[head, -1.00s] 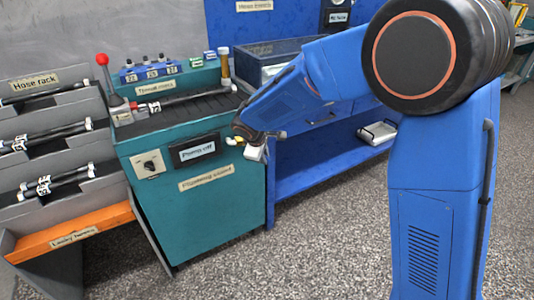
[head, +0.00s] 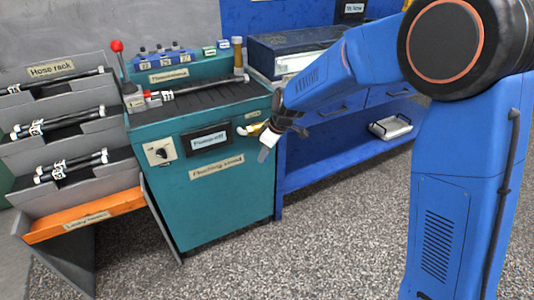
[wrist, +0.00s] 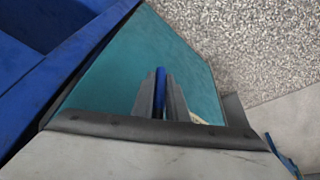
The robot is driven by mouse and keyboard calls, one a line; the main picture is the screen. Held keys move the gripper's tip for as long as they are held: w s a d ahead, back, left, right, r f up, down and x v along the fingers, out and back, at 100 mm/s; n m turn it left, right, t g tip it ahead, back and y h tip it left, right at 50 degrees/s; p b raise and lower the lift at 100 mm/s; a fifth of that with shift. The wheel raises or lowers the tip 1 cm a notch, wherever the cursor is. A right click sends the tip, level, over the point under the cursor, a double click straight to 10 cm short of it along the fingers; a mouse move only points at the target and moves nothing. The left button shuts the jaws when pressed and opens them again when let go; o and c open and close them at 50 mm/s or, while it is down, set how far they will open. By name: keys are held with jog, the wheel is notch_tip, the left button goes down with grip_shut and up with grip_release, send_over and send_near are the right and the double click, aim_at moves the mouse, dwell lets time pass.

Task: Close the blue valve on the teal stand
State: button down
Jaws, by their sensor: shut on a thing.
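The teal stand (head: 228,205) is left of centre in the head view, with its pump panel on the front. My gripper (head: 267,135) is at the upper right corner of the stand's front. In the wrist view my gripper (wrist: 160,80) has its two grey fingers closed on either side of a narrow blue valve handle (wrist: 160,92), in front of the stand's teal face (wrist: 110,80). In the head view the blue valve is hidden by my gripper. A small yellow and white part (head: 250,129) shows just left of the gripper.
A black panel (head: 208,140) and a switch knob (head: 160,152) are on the stand's front. A red-knobbed lever (head: 117,46) stands on top. A hose rack (head: 60,130) is at left and a blue bench (head: 330,165) at right. The floor in front is clear.

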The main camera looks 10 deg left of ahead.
jog(key=shift+s+a+f+y, duration=0.1)
jog(key=shift+s+a+y, duration=0.15)
jog(key=shift+y, duration=0.15)
dwell(0.3)
jog(key=c, duration=1.7)
grip_release()
jog(key=shift+c, duration=0.2)
jog(key=v, duration=1.7)
jog(key=shift+w+r, duration=0.3)
jog(key=shift+d, duration=0.1)
